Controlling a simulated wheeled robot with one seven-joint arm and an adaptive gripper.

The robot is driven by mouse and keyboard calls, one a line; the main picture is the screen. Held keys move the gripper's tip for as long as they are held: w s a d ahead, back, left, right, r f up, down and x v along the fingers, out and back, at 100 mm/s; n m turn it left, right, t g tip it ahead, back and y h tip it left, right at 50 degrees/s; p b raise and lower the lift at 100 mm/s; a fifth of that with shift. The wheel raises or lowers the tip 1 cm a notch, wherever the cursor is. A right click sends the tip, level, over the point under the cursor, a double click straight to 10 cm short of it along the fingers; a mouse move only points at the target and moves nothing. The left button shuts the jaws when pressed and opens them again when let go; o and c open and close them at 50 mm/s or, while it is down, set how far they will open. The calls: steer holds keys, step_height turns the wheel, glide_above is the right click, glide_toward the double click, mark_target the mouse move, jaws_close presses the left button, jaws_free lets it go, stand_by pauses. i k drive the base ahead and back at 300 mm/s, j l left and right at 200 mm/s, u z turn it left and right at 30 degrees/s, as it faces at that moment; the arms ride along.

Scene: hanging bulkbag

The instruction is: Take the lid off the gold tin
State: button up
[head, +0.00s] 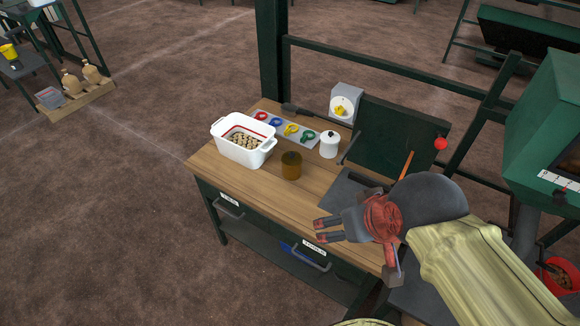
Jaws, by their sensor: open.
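The gold tin (291,166) stands upright on the wooden bench top, near its middle. Its top looks dark and flat; I cannot make out the lid's edge or a knob. My gripper (322,230) is open and empty, over the front edge of the bench, with its fingers pointing left. It is apart from the tin, nearer to me and a little to the right of it.
A white tub (240,153) of light brown pieces stands left of the tin. A white lidded canister (329,145) stands to its right. Coloured rings lie on a panel (283,131) behind. A dark upright board (396,138) stands at the right. The bench front left (238,184) is clear.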

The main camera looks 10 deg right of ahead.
mark_target(289, 158)
steer(key=j+z, duration=0.1)
steer(key=z, duration=0.35)
steer(key=i+j+z, duration=0.1)
steer(key=z, duration=0.3)
steer(key=j+z, duration=0.15)
steer(key=z, duration=0.3)
steer(key=i+j+z, duration=0.2)
steer(key=j, duration=0.35)
steer(key=j+z, duration=0.25)
steer(key=j, duration=0.25)
steer(key=i+j+z, duration=0.2)
steer(key=j, duration=0.6)
